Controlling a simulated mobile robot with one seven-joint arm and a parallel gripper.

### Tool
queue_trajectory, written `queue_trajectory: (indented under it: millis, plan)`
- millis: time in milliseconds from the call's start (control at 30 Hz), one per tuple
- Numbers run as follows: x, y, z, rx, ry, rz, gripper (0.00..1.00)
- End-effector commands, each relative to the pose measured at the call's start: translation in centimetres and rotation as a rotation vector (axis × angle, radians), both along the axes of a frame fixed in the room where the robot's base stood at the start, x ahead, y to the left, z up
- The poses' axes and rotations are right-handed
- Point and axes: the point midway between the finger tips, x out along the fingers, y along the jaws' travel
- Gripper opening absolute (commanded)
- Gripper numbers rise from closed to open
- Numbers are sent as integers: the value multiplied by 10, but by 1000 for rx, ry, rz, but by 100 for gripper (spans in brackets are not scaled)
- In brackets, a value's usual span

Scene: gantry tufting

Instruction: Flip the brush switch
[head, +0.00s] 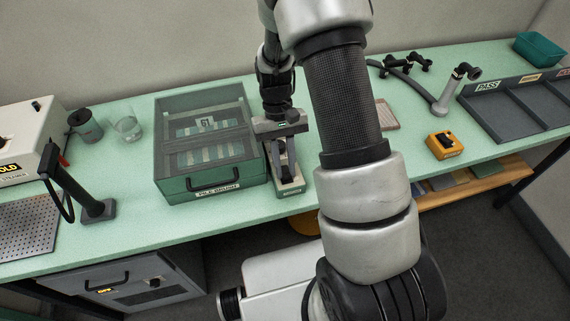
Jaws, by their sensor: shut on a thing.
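The small label on the box front is too small to read. The case has a dark see-through lid and a black front handle, and striped contents with a "61" tag show inside it.
A yellow box with a black knob (443,145) and a sorting tray marked "PASS" (493,105) are on the right. A glass (127,127), a dark canister (86,126), a white machine (27,142) and a black post (83,193) are on the left.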

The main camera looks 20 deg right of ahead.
Motion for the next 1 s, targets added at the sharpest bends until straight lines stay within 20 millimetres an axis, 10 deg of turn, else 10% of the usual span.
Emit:
queue_trajectory:
  millis: [167,567,1000]
  plan:
    - [1,0,1,0,-2,0,38]
    - [3,0,7,0,-4,0,38]
    - [39,0,97,0,-8,0,38]
